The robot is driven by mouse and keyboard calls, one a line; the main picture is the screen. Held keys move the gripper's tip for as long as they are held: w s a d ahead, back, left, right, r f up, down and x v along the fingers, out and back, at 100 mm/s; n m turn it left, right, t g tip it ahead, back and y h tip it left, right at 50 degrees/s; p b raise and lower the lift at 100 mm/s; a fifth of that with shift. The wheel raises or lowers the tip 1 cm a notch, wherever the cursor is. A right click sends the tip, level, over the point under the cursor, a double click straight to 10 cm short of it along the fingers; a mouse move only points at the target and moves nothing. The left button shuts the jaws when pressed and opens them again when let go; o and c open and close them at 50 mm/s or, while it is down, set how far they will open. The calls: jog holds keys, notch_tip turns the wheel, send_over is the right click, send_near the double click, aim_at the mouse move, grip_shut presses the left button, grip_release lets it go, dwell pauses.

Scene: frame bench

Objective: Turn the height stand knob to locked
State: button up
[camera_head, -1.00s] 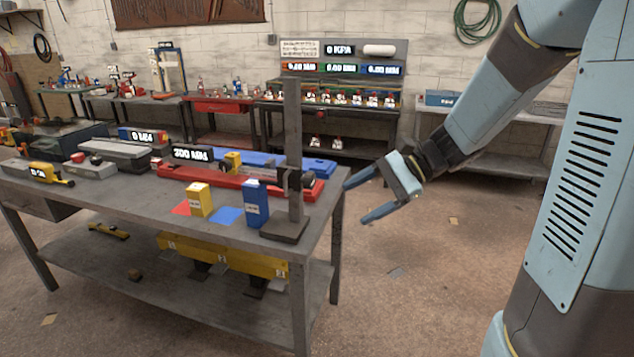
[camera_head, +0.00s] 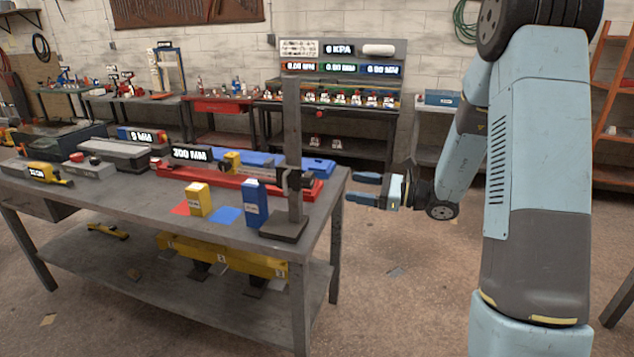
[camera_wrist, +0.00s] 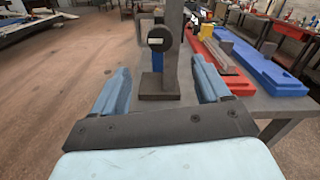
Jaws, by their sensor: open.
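The height stand (camera_head: 293,130) is a dark grey upright post on a square base (camera_head: 284,228), at the right end of the workbench. Its black round knob (camera_head: 308,180) faces right, towards my gripper (camera_head: 358,188). In the wrist view the knob (camera_wrist: 160,40) shows face-on with a short pale mark lying about level. My gripper (camera_wrist: 160,66) is open and empty, just off the bench's right edge. Its two blue fingers point at the stand, with the knob beyond them and between them in the wrist view. They do not touch it. Any lock lettering is too small to read.
A blue block (camera_head: 252,204) and a yellow block (camera_head: 199,200) stand left of the stand's base. Red (camera_head: 230,184) and blue (camera_head: 318,166) long fixtures lie behind it.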

aim_at(313, 180)
jog(key=x, duration=1.2)
jog(key=shift+a, duration=0.1)
